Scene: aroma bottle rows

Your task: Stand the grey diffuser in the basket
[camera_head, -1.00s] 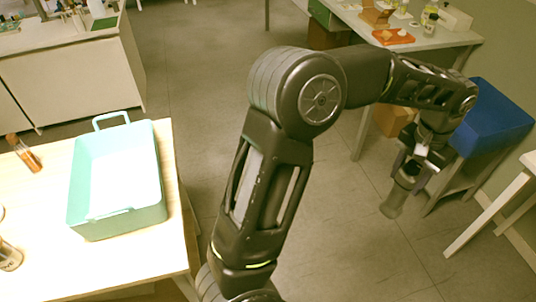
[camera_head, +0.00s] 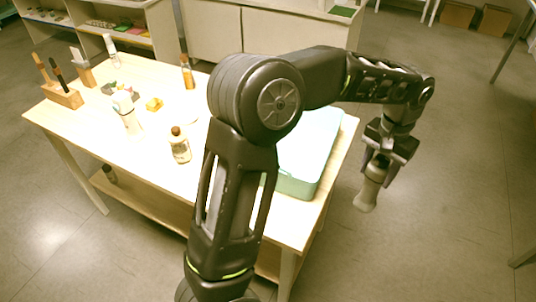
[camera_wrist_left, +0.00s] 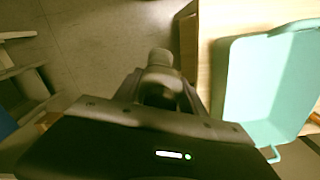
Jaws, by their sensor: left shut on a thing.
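The grey diffuser (camera_head: 367,192) hangs in my left gripper (camera_head: 379,163), over the floor to the right of the table. The gripper is shut on its upper part, and the wider grey end points down. In the left wrist view the diffuser (camera_wrist_left: 160,60) sticks out beyond the gripper. The mint-green basket (camera_head: 322,155) stands on the right end of the table, partly hidden behind my left arm. In the left wrist view the basket (camera_wrist_left: 232,85) is at the right and looks empty where it shows. The diffuser is apart from the basket. My right gripper is not in view.
The wooden table (camera_head: 95,145) bears a brown-capped bottle (camera_head: 180,146), a white bottle (camera_head: 126,112), an amber bottle (camera_head: 187,72), a yellow block (camera_head: 153,104) and a wooden holder (camera_head: 62,95). White cabinets (camera_head: 270,38) stand behind. The floor at right is clear.

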